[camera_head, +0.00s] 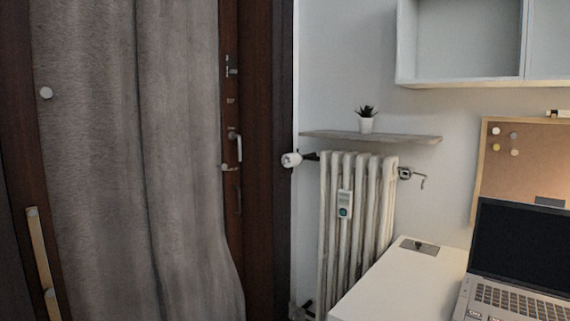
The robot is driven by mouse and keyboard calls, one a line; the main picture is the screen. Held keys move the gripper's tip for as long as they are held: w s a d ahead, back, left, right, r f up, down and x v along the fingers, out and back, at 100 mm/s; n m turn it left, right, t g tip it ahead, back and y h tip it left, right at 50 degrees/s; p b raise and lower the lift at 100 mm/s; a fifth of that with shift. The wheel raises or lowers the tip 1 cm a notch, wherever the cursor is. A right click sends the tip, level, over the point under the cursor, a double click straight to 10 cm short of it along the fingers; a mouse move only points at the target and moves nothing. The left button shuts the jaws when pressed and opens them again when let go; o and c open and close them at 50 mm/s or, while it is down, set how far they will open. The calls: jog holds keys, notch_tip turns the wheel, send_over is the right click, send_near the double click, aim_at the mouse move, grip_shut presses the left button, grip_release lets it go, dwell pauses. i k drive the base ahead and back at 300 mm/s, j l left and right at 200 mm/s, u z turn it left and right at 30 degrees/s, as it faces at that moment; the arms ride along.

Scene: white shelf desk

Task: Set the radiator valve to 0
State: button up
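The radiator (357,225) is a white column radiator against the wall, right of the dark door frame. A white radiator valve knob (291,160) sticks out to the left from its top left end, on a dark fitting. The knob's markings are too small to read, so its setting cannot be told. My gripper is not in view.
A shelf (415,138) with a potted plant (366,125) hangs just above the radiator. The white desk (385,292) with a laptop (520,260) stands at the lower right. A grey curtain (140,160) hangs at the left, beside a dark door with a handle (238,147).

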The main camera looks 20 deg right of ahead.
aim_at(290, 159)
jog(key=i+j+z, duration=0.25)
jog(key=i, duration=0.35)
jog(key=i+j+z, duration=0.2)
jog(key=i, duration=0.35)
jog(key=i+j+z, duration=0.25)
jog(key=i+j, duration=0.3)
jog(key=i+j+z, duration=0.1)
jog(key=i, duration=0.25)
jog(key=i+j, duration=0.25)
jog(key=i+l+z, duration=0.05)
jog(key=i, duration=0.05)
